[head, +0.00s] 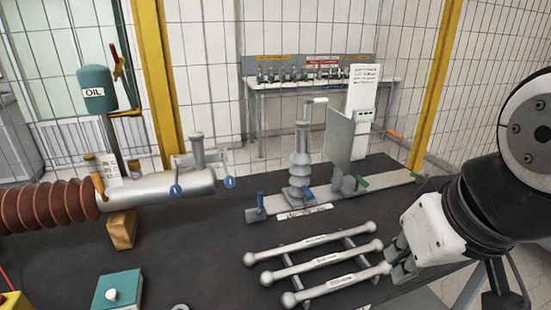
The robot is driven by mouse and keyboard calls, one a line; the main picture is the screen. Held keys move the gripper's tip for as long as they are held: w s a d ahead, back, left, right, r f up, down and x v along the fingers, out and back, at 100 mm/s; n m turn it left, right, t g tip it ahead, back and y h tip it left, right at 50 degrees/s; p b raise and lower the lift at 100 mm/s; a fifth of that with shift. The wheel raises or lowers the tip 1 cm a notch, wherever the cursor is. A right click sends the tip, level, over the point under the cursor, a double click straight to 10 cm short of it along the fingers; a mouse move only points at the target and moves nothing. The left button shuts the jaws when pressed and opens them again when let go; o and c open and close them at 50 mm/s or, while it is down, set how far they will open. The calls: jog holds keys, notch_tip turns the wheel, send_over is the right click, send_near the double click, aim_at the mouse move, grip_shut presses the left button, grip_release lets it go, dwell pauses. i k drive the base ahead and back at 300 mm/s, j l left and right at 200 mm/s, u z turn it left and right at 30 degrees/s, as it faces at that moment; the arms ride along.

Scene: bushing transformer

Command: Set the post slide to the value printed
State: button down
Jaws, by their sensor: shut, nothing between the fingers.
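A pale slide rail (390,187) lies across the dark bench, with blue handles at its left end and a green one at its right. A grey ribbed post (299,160) with a bent top stands on its left part. A grey upright plate (339,134) stands to the right of the post, with a green handle (361,183) near its foot. A small printed label (304,211) lies along the front of the rail, too small to read. My gripper (396,266) is shut and empty at the right, by the right ends of the metal rods, below the rail.
Several metal rods (320,262) lie on a rack in front of the rail. A silver cylinder with brown bellows (50,204) and a green oil can (95,90) stand left. A printed white card (361,88) stands behind the plate. Yellow posts (435,80) and mesh close off the back.

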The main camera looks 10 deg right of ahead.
aim_at(298, 195)
jog(key=z, duration=1)
jog(key=i+j+z, duration=0.45)
jog(key=i+j, duration=0.6)
jog(key=j, duration=0.1)
